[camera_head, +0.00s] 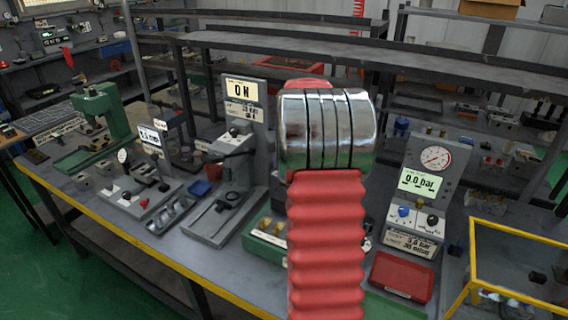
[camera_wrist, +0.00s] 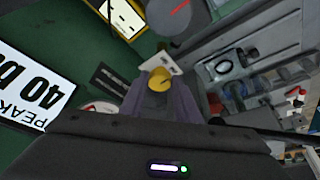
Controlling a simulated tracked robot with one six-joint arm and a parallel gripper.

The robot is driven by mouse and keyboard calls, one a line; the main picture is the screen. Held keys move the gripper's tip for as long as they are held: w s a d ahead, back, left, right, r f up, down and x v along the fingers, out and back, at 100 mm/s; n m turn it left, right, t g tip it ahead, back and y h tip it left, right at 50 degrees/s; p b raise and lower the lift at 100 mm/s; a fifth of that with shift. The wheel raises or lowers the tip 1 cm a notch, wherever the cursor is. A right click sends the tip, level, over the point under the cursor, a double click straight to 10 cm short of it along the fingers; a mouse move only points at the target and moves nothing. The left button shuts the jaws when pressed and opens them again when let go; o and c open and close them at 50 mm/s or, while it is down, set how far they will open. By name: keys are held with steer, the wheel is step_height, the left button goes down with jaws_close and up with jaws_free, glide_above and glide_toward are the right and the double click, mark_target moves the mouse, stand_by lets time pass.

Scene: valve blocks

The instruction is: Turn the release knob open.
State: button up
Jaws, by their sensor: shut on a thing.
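In the wrist view a yellow knob (camera_wrist: 159,79), which looks like the release knob, sits between the tips of my gripper (camera_wrist: 158,86). The two dark fingers are closed on it from either side. A pale plate (camera_wrist: 163,63) lies just behind the knob, on a dark green surface (camera_wrist: 95,48). In the head view my own red and chrome arm stands in front, hiding my gripper and the knob. How far the knob is turned cannot be told.
A white label (camera_wrist: 32,88) reading "PEAK 40" is at the wrist view's left. In the head view, a pressure panel (camera_head: 419,182) reading 0.0 bar and a red tray (camera_head: 401,276) stand right of my arm. A yellow-framed box (camera_head: 517,238) is farther right; a grey press (camera_head: 228,190) is left.

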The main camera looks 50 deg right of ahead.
steer(key=m, duration=0.2)
steer(key=m+g+h, duration=0.1)
steer(key=shift+w+a+m, duration=0.15)
steer(key=shift+a+m, duration=0.05)
steer(key=shift+m, duration=0.2)
steer(key=shift+w+m+g+h, duration=0.1)
steer(key=shift+m+g+h, duration=0.2)
steer(key=shift+m, duration=0.7)
steer(key=shift+w+m+g+h, duration=0.1)
steer(key=shift+m+g+h, duration=0.2)
steer(key=shift+m, duration=0.7)
steer(key=o, duration=1)
steer(key=shift+a, duration=0.1)
steer(key=shift+o, duration=0.2)
steer(key=shift+r, duration=0.1)
steer(key=v, duration=1.3)
steer(key=shift+r, duration=0.3)
steer(key=shift+w, duration=0.1)
